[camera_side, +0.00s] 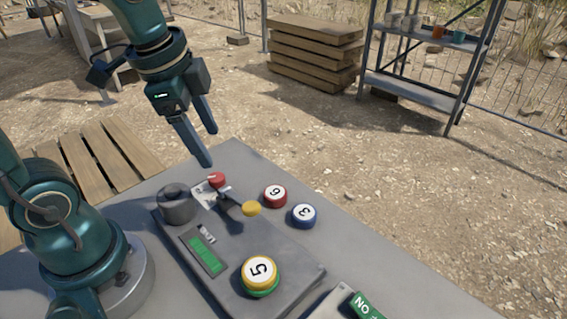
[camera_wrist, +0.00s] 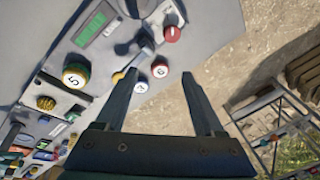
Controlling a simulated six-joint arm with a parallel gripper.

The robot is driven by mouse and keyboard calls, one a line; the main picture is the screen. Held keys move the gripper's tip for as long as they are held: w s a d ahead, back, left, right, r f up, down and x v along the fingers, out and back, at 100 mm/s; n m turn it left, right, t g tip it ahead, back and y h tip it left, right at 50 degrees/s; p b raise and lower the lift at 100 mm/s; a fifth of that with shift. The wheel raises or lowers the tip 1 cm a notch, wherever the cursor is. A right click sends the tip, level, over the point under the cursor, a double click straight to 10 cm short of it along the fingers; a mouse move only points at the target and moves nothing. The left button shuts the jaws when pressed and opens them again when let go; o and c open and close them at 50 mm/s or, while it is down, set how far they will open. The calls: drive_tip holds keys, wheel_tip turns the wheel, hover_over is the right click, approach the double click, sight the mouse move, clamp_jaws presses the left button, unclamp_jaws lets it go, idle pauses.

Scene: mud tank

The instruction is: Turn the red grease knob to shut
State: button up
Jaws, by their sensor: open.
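The red knob (camera_side: 216,179) sits at the far end of the grey control panel (camera_side: 285,285), beside a white label. It also shows in the wrist view (camera_wrist: 172,34), near the top centre, with a small light mark on its top. Its setting is too small to read. My gripper (camera_side: 210,148) is open and empty, in the air above the knob, with its fingers pointing down. In the wrist view both fingers are spread apart and the knob lies ahead of them, apart from both.
A lever with a yellow end (camera_side: 251,208) and a grey cylinder (camera_side: 177,204) stand near the knob. A red 6 disc (camera_side: 275,196) and a blue 3 disc (camera_side: 303,216) lie beside the panel. A yellow 5 disc (camera_side: 260,270) rests on a green one.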

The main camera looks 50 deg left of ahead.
sight(216, 176)
drive_tip(key=w+a+f+g, duration=0.1)
drive_tip(key=w+a+f, duration=0.1)
drive_tip(key=f, duration=0.1)
drive_tip(key=w+a+f+m+g, duration=0.1)
drive_tip(key=shift+a+f+g, duration=0.3)
drive_tip(key=shift+a+f, duration=0.1)
drive_tip(key=shift+s+a+f+g, duration=0.15)
drive_tip(key=shift+f, duration=0.4)
drive_tip(key=shift+s+a+f+g, duration=0.1)
drive_tip(key=shift+a+f+g, duration=0.05)
drive_tip(key=shift+f, duration=2.45)
clamp_jaws()
